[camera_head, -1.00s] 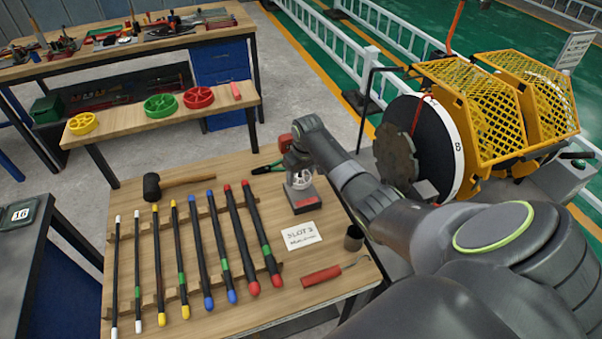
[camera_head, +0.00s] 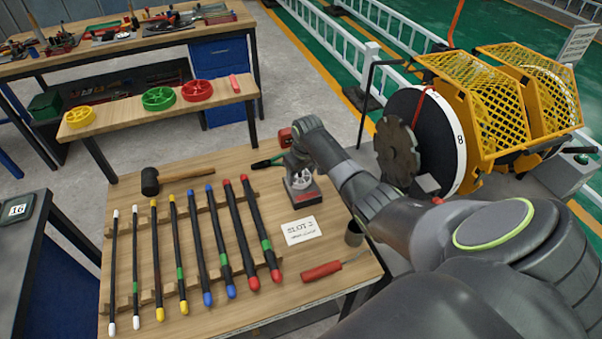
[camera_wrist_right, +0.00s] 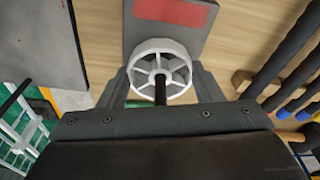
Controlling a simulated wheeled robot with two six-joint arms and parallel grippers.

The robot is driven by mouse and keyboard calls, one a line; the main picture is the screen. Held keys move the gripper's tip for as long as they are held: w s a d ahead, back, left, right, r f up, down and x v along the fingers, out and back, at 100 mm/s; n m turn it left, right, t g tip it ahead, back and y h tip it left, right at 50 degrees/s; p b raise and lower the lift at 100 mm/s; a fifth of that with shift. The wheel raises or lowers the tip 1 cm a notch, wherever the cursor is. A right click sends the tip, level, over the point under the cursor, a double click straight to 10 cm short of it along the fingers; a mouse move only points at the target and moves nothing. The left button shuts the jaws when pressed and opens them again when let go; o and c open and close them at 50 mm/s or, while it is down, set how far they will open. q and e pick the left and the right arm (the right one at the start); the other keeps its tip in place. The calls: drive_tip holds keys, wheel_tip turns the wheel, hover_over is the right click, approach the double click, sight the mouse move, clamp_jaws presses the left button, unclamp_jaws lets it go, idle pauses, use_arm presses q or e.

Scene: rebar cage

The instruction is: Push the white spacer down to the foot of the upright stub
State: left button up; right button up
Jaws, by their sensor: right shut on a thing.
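The white spacer (camera_head: 302,182), a spoked wheel-like ring, sits at the grey block (camera_head: 305,198) with a red label on the table. In the right wrist view the spacer (camera_wrist_right: 143,66) is around the dark upright stub (camera_wrist_right: 160,90), between the two fingers. My right gripper (camera_head: 298,167) reaches down over the block and is shut on the spacer (camera_wrist_right: 181,69). The block (camera_wrist_right: 150,36) lies beyond the ring in the wrist view. The spacer's exact height on the stub cannot be told. My left gripper is not in view.
Several colour-tipped bars (camera_head: 200,245) lie on wooden racks left of the block. A mallet (camera_head: 150,182), a slot card (camera_head: 300,231), a red-handled tool (camera_head: 321,271) and a dark cup (camera_head: 354,233) are nearby. Yellow-caged machinery (camera_head: 480,100) stands at right.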

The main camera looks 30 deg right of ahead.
sight(306, 182)
drive_tip(key=shift+f, duration=0.15)
drive_tip(key=o, duration=1.2)
drive_tip(key=s+r+b, duration=0.1)
drive_tip(key=r, duration=1)
drive_tip(key=s+r+b, duration=0.1)
drive_tip(key=r, duration=0.5)
drive_tip(key=shift+s+r+b, duration=0.1)
drive_tip(key=shift+s+b, duration=0.2)
